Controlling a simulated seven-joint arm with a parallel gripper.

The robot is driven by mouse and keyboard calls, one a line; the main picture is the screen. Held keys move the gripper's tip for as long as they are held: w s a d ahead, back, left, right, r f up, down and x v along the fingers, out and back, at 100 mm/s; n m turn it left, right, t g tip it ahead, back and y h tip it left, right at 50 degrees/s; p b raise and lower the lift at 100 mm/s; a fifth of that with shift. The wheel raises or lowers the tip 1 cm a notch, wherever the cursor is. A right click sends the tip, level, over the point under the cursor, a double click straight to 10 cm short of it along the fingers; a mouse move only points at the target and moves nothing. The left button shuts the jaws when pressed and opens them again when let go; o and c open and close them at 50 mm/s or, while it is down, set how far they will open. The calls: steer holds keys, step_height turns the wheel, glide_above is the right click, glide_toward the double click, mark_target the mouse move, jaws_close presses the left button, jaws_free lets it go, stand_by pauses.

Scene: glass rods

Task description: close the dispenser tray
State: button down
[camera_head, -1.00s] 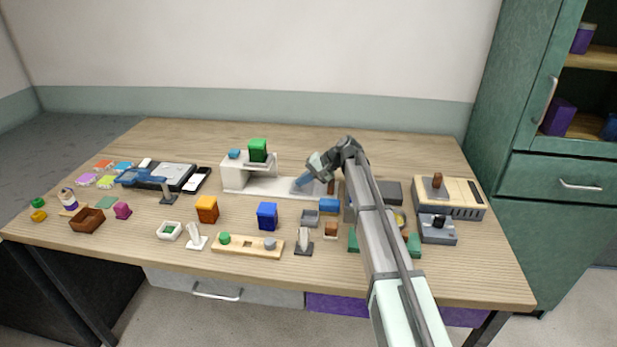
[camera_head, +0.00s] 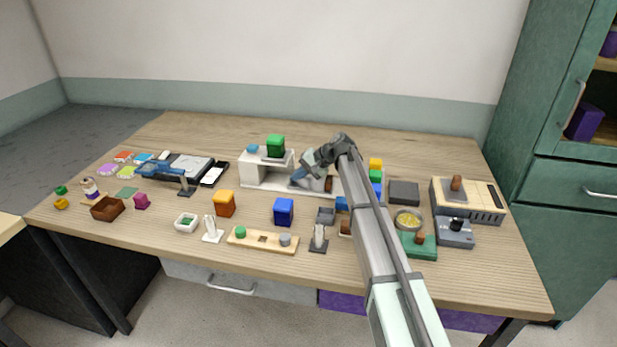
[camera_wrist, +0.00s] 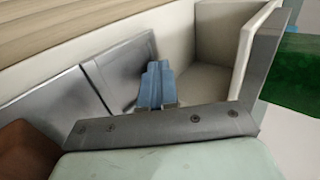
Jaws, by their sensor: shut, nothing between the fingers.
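The white dispenser (camera_head: 252,180) stands at the back middle of the table, with a green block (camera_head: 276,145) and a small blue piece on top. Its low white tray part extends to the right, and a brown piece (camera_head: 329,184) sits near that end. My gripper (camera_head: 298,175) is shut and empty, low over the tray part, to the right of the dispenser's upright body. In the wrist view its blue fingers (camera_wrist: 156,86) are together, beside cream walls (camera_wrist: 215,45) and grey panels (camera_wrist: 55,105). The brown piece shows at the lower left there (camera_wrist: 25,150). Contact cannot be told.
My arm hides part of the table right of the dispenser. Stacked coloured blocks (camera_head: 376,175) stand just behind it. A dark grey block (camera_head: 404,193) and a beige machine (camera_head: 466,203) are farther right. A blue cube (camera_head: 284,211) and an orange cube (camera_head: 224,203) stand in front.

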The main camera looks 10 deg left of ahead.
stand_by(0.3)
steer(key=v, duration=0.9)
steer(key=shift+w+d+r, duration=0.1)
steer(key=shift+d+r, duration=0.25)
steer(key=shift+d, duration=0.2)
steer(key=s+d+r+t+h, duration=0.25)
steer(key=s+d+r, duration=0.2)
steer(key=d, duration=0.45)
steer(key=n+t+h, duration=0.1)
steer(key=t, duration=0.1)
glide_toward(316, 184)
steer(key=w+d+f, duration=0.1)
steer(key=w, duration=0.1)
steer(key=w+d+f, duration=0.2)
steer(key=shift+d, duration=0.2)
